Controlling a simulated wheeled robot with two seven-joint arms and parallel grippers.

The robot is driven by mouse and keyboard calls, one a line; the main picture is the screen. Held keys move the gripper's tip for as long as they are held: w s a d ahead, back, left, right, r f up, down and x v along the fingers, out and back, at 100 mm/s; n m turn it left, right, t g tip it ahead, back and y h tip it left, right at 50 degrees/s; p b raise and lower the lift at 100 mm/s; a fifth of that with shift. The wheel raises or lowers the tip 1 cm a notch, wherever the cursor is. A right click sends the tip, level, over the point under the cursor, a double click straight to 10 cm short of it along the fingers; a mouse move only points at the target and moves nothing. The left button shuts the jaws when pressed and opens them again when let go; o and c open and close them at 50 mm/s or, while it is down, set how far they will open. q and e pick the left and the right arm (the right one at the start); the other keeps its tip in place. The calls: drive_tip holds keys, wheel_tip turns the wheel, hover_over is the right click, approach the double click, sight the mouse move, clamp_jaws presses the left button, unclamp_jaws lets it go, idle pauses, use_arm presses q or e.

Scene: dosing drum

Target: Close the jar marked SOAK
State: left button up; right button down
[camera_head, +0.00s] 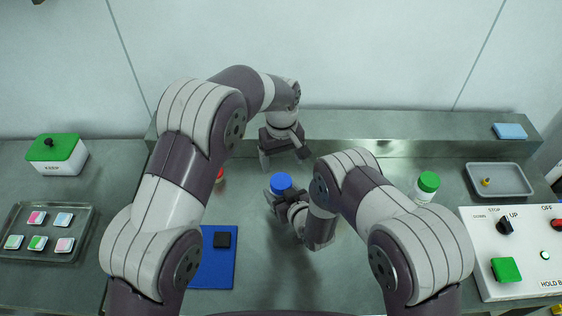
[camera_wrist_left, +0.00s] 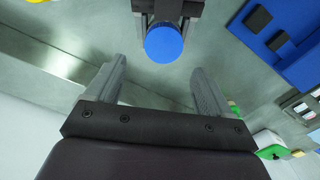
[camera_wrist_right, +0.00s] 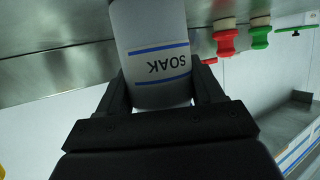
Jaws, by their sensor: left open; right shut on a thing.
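The SOAK jar (camera_wrist_right: 155,60) is white with blue bands, and its label reads upside down in the right wrist view. My right gripper (camera_wrist_right: 160,85) is shut around its body. A blue lid (camera_head: 281,183) sits at the jar's top in the head view; how tightly it sits I cannot tell. The lid also shows in the left wrist view (camera_wrist_left: 163,43), beyond my left fingertips. My left gripper (camera_head: 284,157) is open and empty, behind the lid in the head view, with its fingers apart from it.
A white jar with a green lid (camera_head: 428,182) stands right of my right arm. A blue mat (camera_head: 210,272) with a black square lies front left. A grey tray (camera_head: 500,181), a control panel (camera_head: 520,262) and a white box marked KEEP (camera_head: 58,160) stand at the sides. A raised ledge runs behind.

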sight(281, 181)
use_arm(q)
drive_tip(key=n, duration=0.2)
drive_tip(key=shift+s+r+n, duration=0.1)
drive_tip(key=shift+r+n, duration=0.15)
drive_tip(key=shift+n, duration=0.05)
drive_tip(key=shift+s+a+n, duration=0.1)
drive_tip(key=shift+s+n, duration=0.05)
drive_tip(key=shift+n, duration=1.05)
drive_tip(key=shift+f, duration=0.1)
wheel_tip(281, 181, down, 8)
drive_tip(key=shift+r, duration=0.1)
